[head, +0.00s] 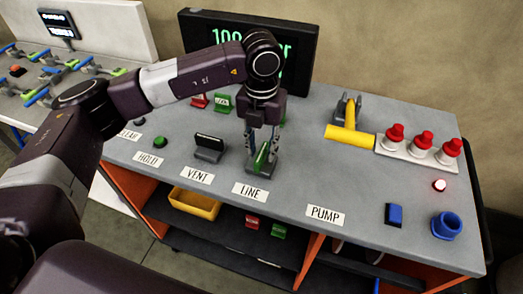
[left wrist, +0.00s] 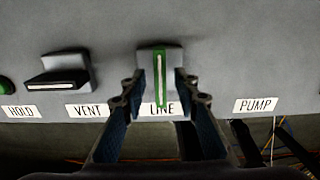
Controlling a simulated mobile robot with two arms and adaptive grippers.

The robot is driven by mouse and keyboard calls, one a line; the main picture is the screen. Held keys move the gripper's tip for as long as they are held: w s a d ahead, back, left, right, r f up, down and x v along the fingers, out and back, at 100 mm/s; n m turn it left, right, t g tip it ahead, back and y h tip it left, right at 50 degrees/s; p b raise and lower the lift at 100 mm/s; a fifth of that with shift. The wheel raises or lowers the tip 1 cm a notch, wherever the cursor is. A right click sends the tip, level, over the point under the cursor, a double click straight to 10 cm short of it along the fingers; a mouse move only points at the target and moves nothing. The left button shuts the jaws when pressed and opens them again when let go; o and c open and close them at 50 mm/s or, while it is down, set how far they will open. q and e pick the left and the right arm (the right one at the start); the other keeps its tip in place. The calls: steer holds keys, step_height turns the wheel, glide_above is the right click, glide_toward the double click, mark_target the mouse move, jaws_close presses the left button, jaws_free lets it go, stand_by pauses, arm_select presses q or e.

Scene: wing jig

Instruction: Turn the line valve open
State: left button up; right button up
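The line valve (head: 263,158) stands on the grey bench top behind the LINE label (head: 250,192). Its handle is green with a pale stripe. In the left wrist view the valve handle (left wrist: 160,76) points straight toward the front edge, across the row of labels. My left gripper (head: 263,147) reaches down over it from above. In the left wrist view my left gripper (left wrist: 159,90) has one finger on each side of the handle, with a gap on both sides. It is open. My right gripper is not in view.
The vent valve (head: 209,147), with a dark handle lying sideways, stands left of the line valve. A yellow lever (head: 349,136), red knobs (head: 422,141), a blue switch (head: 394,214) and a blue cup-shaped part (head: 446,225) are to the right. A screen (head: 300,62) stands behind.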

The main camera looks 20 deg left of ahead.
mark_target(261, 153)
arm_select(q)
step_height(261, 153, up, 11)
steer(key=shift+f, duration=0.15)
steer(key=shift+s+f, duration=0.1)
stand_by(0.5)
